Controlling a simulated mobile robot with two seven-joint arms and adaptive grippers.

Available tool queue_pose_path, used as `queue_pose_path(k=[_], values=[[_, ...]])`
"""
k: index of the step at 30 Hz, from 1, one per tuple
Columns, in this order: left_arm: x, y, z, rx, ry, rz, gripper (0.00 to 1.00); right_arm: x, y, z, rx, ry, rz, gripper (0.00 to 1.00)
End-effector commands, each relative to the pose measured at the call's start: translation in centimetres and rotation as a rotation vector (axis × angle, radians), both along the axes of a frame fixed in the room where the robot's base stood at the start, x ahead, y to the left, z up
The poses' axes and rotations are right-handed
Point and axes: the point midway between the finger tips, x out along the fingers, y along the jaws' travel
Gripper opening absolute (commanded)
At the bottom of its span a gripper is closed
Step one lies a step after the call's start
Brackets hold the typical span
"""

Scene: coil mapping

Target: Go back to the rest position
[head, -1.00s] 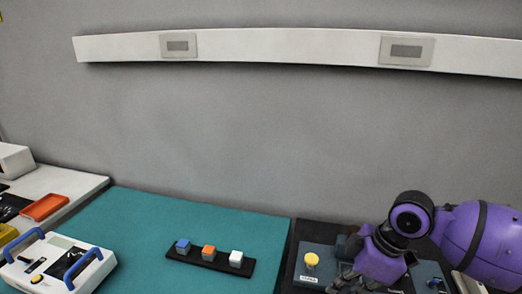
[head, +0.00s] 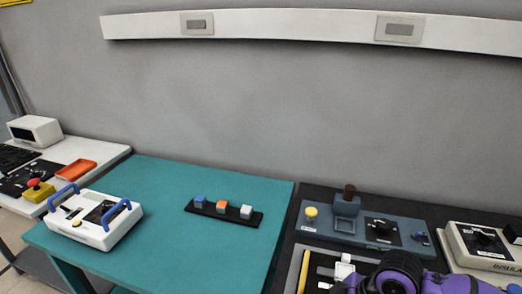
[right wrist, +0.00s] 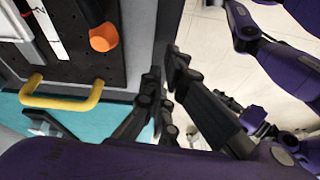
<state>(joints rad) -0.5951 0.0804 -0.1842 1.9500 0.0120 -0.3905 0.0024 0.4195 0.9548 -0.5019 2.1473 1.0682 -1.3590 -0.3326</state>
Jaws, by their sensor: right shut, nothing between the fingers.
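My right arm (head: 405,275) is purple and shows at the bottom right of the head view, low over the near part of the dark bench. Its gripper is mostly cut off there. In the right wrist view my right gripper (right wrist: 163,66) has its black fingers together with nothing between them. It hangs beside the bench edge, with pale floor beyond it. Purple arm links of mine (right wrist: 252,35) show at the right of that view. I cannot make out my left gripper.
A dark panel (head: 346,234) with a yellow knob stands on the right bench, beside an insulation-type tester (head: 487,249). The teal mat (head: 160,185) bears a black strip (head: 225,213) of coloured cubes and a white blue-handled device (head: 93,222). A yellow handle (right wrist: 60,100) lies near my right gripper.

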Motion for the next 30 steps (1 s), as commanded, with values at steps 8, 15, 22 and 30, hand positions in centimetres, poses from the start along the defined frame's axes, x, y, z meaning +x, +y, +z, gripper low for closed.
queue_pose_path(k=[8, 15, 22, 30], values=[[0.2, 0.0, 0.1, 0.001, -0.003, -0.002, 0.40, -9.1, 2.2, -5.8, 0.035, 0.035, -0.355, 0.00], [-0.9, 0.4, -0.3, 0.009, 0.014, -0.005, 0.40, -16.1, -1.8, -7.8, -0.062, 0.084, -0.773, 0.00], [-1.1, 0.6, -0.4, 0.013, 0.019, -0.008, 0.40, -22.9, -6.6, -8.1, -0.207, 0.137, -1.085, 0.00], [-0.5, 0.5, -0.1, 0.011, 0.009, -0.008, 0.40, -22.6, -7.8, -11.3, -0.178, 0.046, -1.183, 0.00]])
